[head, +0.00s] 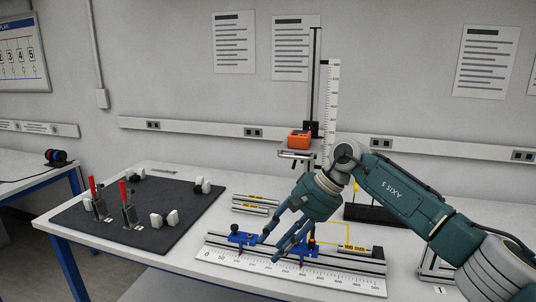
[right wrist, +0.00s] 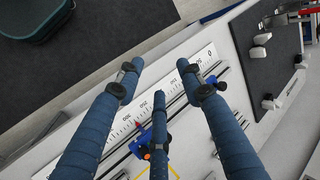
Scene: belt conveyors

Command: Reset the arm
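My right arm (head: 400,190) comes in from the right over the white table. My right gripper (head: 275,245) has its blue fingers pointing down and left, above the ruler rail (head: 290,272) with its blue clamps (head: 240,237). In the right wrist view my right gripper (right wrist: 160,78) shows three fingers spread apart with nothing between them. The ruler rail (right wrist: 205,58) and a blue clamp (right wrist: 140,143) lie beneath the fingers. Whether a fingertip touches the rail or clamp cannot be told. My left gripper is not in either view.
A dark mat (head: 185,204) with red-handled toggle clamps (head: 127,205) and white knobs lies on the left of the table. A tall vertical scale (head: 332,105) and a stand with an orange block (head: 299,139) rise behind the gripper. A yellow-labelled block (head: 355,248) sits near the rail.

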